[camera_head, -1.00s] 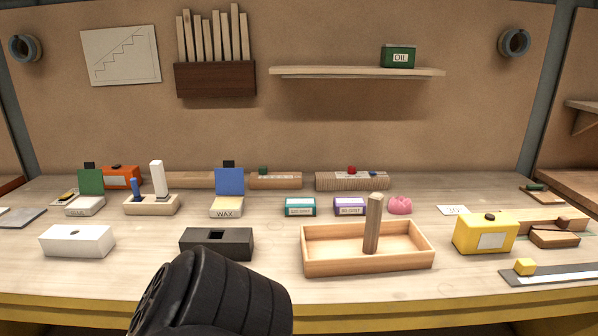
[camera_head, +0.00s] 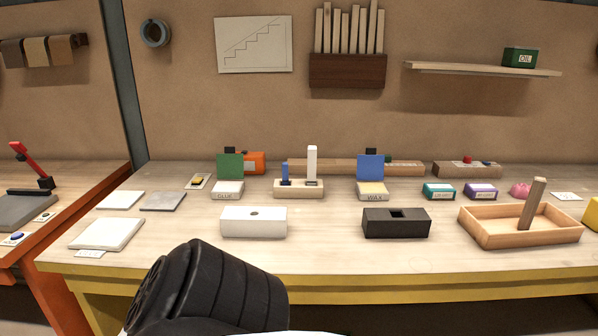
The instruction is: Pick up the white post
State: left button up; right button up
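The white post (camera_head: 312,163) stands upright in a small wooden holder (camera_head: 299,189) at the back middle of the bench, beside a shorter blue post (camera_head: 285,173). Nothing touches the white post from my side. A black, ribbed part of my own arm shows at the bottom of the head view, well in front of the bench edge. Neither gripper's fingers can be seen.
A white block (camera_head: 254,222) with a hole and a black block (camera_head: 396,223) with a square hole sit in front of the holder. A wooden tray (camera_head: 481,236) holds a leaning wooden post (camera_head: 532,204).

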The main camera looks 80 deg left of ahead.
aim_at(311, 151)
jog(key=u, duration=1.6)
